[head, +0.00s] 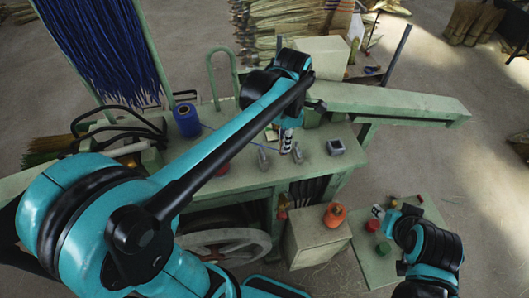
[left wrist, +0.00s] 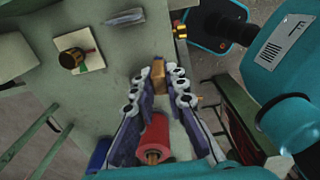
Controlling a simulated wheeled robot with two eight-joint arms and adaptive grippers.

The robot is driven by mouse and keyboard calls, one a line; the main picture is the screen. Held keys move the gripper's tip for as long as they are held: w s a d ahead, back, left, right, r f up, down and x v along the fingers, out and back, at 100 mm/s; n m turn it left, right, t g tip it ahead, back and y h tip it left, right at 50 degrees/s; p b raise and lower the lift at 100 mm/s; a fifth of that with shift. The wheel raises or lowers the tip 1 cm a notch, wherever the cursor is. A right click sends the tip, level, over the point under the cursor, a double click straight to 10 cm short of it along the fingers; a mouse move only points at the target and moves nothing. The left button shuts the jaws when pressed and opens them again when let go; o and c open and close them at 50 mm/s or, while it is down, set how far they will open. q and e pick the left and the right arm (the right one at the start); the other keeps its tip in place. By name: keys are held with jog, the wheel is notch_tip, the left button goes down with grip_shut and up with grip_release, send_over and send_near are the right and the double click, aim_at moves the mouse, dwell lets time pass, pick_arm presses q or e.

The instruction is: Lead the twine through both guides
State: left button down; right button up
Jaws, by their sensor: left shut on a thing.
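My left gripper (head: 287,142) hangs low over the green bench, its striped fingers pointing down. In the left wrist view, its fingertips (left wrist: 158,82) are closed on a small tan block (left wrist: 158,72). A blue spool (head: 186,119) stands on the bench at left, and a thin blue line, seemingly twine, runs from it towards the gripper. Two small grey metal pieces, perhaps the guides, stand near the front edge: one left of the gripper (head: 263,159), one just beside it (head: 297,154). My right gripper (head: 384,214) is at lower right; its fingers are unclear.
A red spool (left wrist: 152,134) shows below the fingers in the left wrist view. A knob on a pale plate (left wrist: 72,58) is at left there.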

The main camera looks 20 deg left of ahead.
aim_at(283, 154)
pick_arm(q)
jog(key=shift+f+b, duration=1.15)
jog(key=shift+f, duration=0.55)
jog(key=shift+r+p, duration=0.95)
jog(key=shift+r, duration=0.3)
jog(key=shift+f, duration=0.1)
jog(key=shift+w+d, duration=0.2)
jog(key=shift+w, duration=0.1)
jog(key=w+d, duration=0.8)
jog(key=w, duration=0.3)
jog(key=shift+d+b, duration=0.2)
jog(key=shift+b, duration=0.15)
jog(key=shift+s, duration=0.15)
